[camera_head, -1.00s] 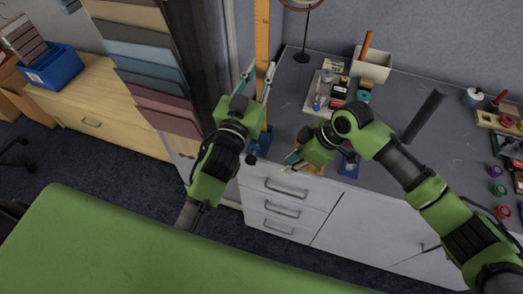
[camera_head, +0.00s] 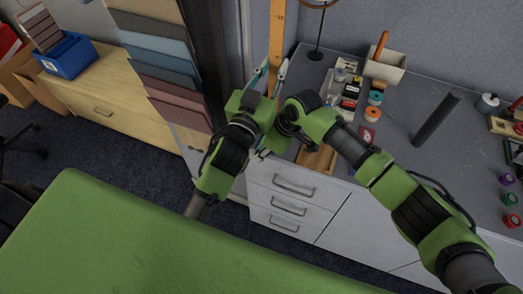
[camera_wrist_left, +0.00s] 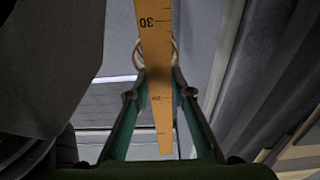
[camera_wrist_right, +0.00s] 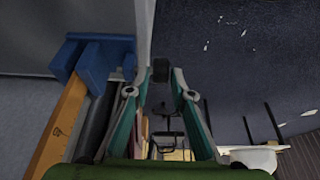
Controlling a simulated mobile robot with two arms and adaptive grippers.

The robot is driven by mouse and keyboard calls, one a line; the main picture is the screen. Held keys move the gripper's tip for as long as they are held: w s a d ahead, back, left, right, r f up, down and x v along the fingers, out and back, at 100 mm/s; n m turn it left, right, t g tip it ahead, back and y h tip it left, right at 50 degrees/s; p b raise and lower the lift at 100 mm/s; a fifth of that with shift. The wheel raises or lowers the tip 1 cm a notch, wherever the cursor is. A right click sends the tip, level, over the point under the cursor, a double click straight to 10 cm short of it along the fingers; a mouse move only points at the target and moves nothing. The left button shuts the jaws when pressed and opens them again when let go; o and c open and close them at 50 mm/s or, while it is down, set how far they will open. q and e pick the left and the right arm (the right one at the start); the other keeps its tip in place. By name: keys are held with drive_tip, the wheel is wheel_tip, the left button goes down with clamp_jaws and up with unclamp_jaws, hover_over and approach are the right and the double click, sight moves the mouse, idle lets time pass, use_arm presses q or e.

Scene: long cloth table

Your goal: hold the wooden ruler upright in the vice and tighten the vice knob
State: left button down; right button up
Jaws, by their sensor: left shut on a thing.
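The wooden ruler (camera_head: 277,38) stands upright at the desk's front left corner. My left gripper (camera_head: 271,75) is shut on it; the ruler also runs between the fingers in the left wrist view (camera_wrist_left: 157,70). The blue vice (camera_wrist_right: 106,58) shows in the right wrist view with the ruler's lower part against it; in the head view my arms hide it. The black vice knob (camera_wrist_right: 160,70) lies between the fingertips of my right gripper (camera_wrist_right: 160,77). Those fingers are apart, with a narrow gap visible on each side of the knob. The right fingers are hidden in the head view.
A brown wooden piece (camera_head: 316,158) lies at the desk's front edge. Behind it are small jars and spools (camera_head: 350,92), a white box (camera_head: 385,66) and a dark cylinder (camera_head: 437,118). Hanging swatches (camera_head: 168,65) are left of the ruler. The desk's middle is mostly clear.

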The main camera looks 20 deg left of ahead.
clamp_jaws()
drive_tip(key=shift+d+f, duration=0.1)
drive_tip(key=y, duration=0.3)
drive_tip(key=shift+s+d+f, duration=0.1)
drive_tip(key=shift+d+f, duration=0.1)
drive_tip(key=shift+d, duration=0.15)
drive_tip(key=shift+d+f+y, duration=0.1)
drive_tip(key=shift+d+y, duration=0.05)
drive_tip(key=shift+y, duration=0.8)
drive_tip(key=shift+d+f+y, duration=0.1)
drive_tip(key=shift+d+y, duration=0.05)
drive_tip(key=shift+y, duration=0.8)
unclamp_jaws()
